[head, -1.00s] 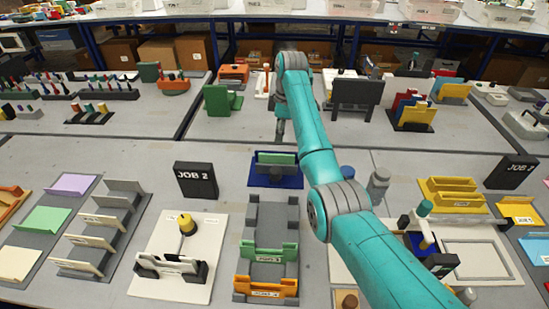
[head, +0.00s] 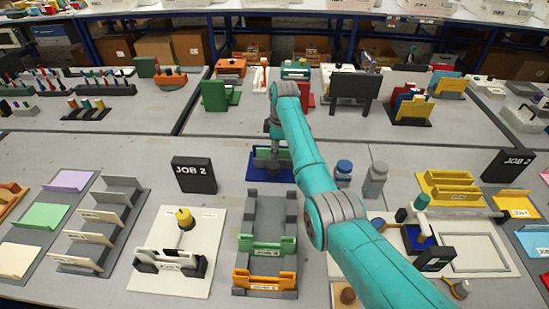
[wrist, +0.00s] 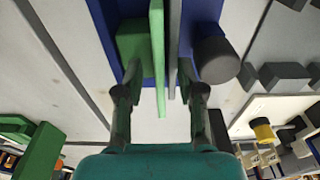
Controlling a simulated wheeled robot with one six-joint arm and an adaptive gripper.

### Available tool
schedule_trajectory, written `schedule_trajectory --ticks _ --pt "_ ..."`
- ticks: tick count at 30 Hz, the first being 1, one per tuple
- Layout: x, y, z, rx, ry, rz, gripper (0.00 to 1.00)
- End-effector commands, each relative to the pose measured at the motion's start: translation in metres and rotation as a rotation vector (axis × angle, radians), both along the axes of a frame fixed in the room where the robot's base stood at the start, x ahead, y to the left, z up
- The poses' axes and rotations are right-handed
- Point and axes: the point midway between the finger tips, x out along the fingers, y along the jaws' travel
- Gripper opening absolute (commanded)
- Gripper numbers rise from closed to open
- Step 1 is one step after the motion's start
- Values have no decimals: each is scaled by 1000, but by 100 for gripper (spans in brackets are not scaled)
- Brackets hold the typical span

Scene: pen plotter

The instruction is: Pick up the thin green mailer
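The thin green mailer (wrist: 157,60) stands on edge in the blue holder (head: 256,173), seen from above in the wrist view. A thin grey plate (wrist: 174,40) stands just right of it. My gripper (wrist: 160,92) is open, with one finger on each side of the mailer and the grey plate. A gap shows between the fingers and the mailer. The left finger is close to a thicker green block (wrist: 131,42), and I cannot tell if they touch.
A dark cylinder (wrist: 215,60) rises close to the right finger. In the head view, a blue-capped bottle (head: 343,173) and a grey one (head: 375,180) stand right of the holder.

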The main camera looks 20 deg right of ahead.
Motion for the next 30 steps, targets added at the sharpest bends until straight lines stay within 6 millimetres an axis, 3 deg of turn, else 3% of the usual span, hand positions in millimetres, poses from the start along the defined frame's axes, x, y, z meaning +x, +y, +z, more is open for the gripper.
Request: schedule_trajectory --ticks 3,8,21,30 --pt "0 0 0 0 0 0 39" --pt "0 0 0 0 0 0 1" --pt "0 0 5 0 -1 0 0" --pt "1 0 54 0 -4 0 0"
